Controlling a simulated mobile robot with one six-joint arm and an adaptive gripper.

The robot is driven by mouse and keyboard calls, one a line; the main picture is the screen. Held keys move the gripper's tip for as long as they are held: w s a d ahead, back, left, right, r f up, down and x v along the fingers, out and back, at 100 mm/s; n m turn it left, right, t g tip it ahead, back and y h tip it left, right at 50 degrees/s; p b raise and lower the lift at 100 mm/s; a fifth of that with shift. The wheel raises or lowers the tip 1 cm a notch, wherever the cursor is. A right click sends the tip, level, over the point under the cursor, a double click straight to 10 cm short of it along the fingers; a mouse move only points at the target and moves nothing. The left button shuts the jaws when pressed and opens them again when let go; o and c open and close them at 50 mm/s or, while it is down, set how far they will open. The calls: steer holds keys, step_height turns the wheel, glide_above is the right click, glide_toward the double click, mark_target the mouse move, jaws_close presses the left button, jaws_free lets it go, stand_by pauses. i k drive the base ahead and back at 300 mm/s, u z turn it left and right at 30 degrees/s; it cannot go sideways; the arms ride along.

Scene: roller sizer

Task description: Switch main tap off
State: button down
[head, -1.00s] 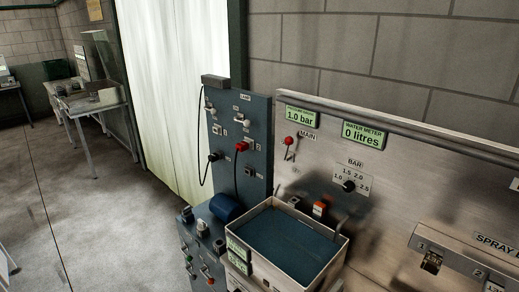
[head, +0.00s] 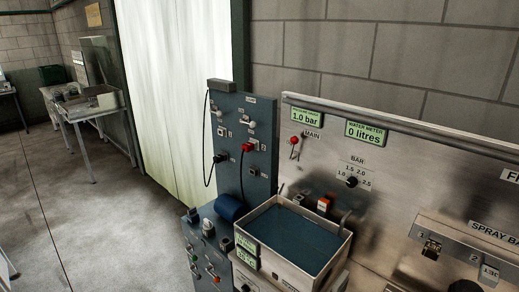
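The main tap (head: 294,144) is a small lever with a red knob on the steel panel, beside the label MAIN. Its red knob is at the top and a thin stem hangs down below it. The pressure display (head: 307,117) above it reads 1.0 bar, and the water meter display (head: 366,133) reads 0 litres. My gripper is not in the head view.
A black BAR dial (head: 352,182) sits right of the tap. Below stands an open bin (head: 291,271) with a dark blue surface inside. A blue switch panel (head: 229,180) with a cable stands left. Open concrete floor (head: 80,215) lies at far left.

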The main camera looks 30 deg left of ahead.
mark_target(294, 141)
steer(key=u, duration=1.15)
steer(key=k, duration=1)
steer(key=i, duration=0.95)
